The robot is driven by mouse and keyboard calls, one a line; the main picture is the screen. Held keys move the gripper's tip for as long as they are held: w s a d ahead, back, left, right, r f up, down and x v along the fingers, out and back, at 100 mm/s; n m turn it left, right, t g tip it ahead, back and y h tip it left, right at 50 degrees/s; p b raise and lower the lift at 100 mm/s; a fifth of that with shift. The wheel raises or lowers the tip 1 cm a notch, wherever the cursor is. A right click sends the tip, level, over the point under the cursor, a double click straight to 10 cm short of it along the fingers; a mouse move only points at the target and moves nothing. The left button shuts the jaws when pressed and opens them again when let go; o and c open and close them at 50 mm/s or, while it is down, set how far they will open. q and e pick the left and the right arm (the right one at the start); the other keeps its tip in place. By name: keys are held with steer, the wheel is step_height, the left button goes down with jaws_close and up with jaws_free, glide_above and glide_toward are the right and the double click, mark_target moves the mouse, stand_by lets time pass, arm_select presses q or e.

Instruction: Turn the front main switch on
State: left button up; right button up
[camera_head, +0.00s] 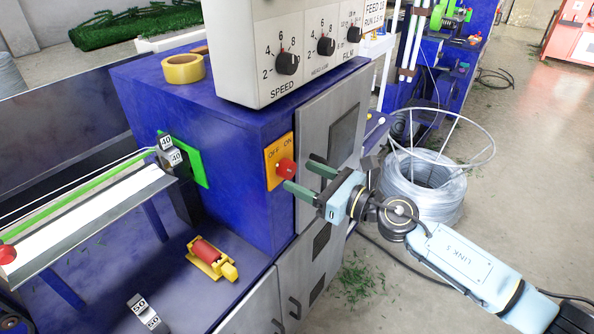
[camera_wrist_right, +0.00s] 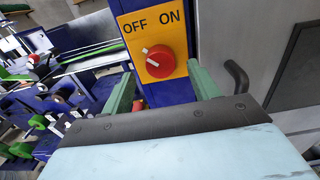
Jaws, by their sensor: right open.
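The main switch is a red round knob (camera_head: 286,168) on a yellow plate (camera_head: 271,172) marked OFF and ON, on the front of the blue machine. In the right wrist view the knob (camera_wrist_right: 160,63) has a white mark pointing up and left, toward OFF. My right gripper (camera_head: 301,175) is open, its two green fingers pointing at the switch. In the wrist view its fingertips (camera_wrist_right: 160,74) lie either side of the knob, with the knob showing between them. I see no contact, and the exact gap to the knob is hard to tell. My left gripper is not in view.
A white control box (camera_head: 250,50) with several black dials stands on the blue machine (camera_head: 235,210). Grey doors (camera_head: 310,130) flank the switch on the right, with a dark handle (camera_wrist_right: 237,76) near my right finger. A wire coil (camera_head: 425,185) sits on the floor behind my arm.

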mark_target(287, 169)
steer(key=shift+x, duration=1.45)
steer(key=shift+c, duration=0.4)
steer(key=c, duration=0.9)
